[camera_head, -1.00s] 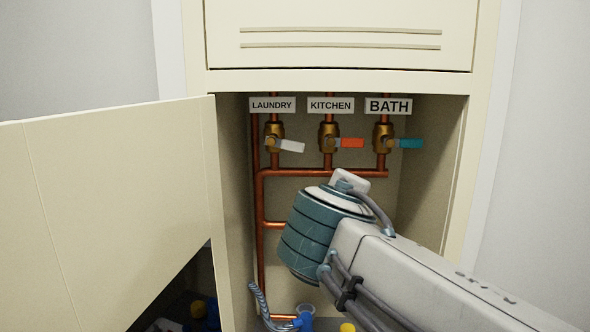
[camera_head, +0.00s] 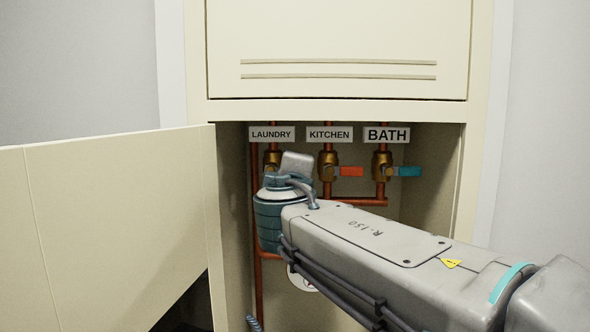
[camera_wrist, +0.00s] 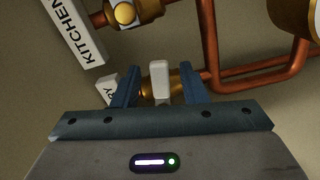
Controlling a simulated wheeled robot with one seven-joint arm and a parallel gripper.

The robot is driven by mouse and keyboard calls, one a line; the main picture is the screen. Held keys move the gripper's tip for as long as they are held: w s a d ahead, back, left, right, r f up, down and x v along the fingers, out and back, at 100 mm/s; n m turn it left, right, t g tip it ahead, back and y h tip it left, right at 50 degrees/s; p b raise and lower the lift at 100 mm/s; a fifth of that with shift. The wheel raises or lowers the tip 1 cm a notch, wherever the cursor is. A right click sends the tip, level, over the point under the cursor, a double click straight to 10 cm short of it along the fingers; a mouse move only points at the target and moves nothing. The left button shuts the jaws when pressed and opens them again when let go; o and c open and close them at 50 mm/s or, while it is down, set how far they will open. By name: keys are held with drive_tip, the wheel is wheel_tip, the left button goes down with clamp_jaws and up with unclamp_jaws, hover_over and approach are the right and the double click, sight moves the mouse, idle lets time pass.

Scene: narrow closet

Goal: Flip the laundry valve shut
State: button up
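The laundry valve (camera_head: 271,160) is a brass body under the LAUNDRY label (camera_head: 271,134). My arm hides its lever in the head view. In the wrist view the white lever (camera_wrist: 160,82) stands between the fingers of my gripper (camera_wrist: 157,76), with a gap on each side. The fingers are open and seem not to touch it. The brass behind the lever is mostly hidden, and the LAUNDRY label shows only its end. In the head view my arm covers my fingers.
The kitchen valve (camera_head: 328,166) with an orange lever (camera_head: 350,171) and the bath valve (camera_head: 381,166) with a teal lever (camera_head: 408,171) sit to the right. Copper pipes (camera_head: 359,201) run below. The open cabinet door (camera_head: 105,230) stands at left; the cabinet's side walls are close.

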drive_tip(key=shift+w+d, duration=0.1)
drive_tip(key=shift+w, duration=1.4)
clamp_jaws()
drive_tip(key=shift+r+n, duration=0.25)
drive_tip(key=shift+n, duration=0.4)
drive_tip(key=shift+r+n, duration=0.25)
drive_tip(key=shift+n, duration=0.4)
unclamp_jaws()
drive_tip(key=shift+s, duration=0.1)
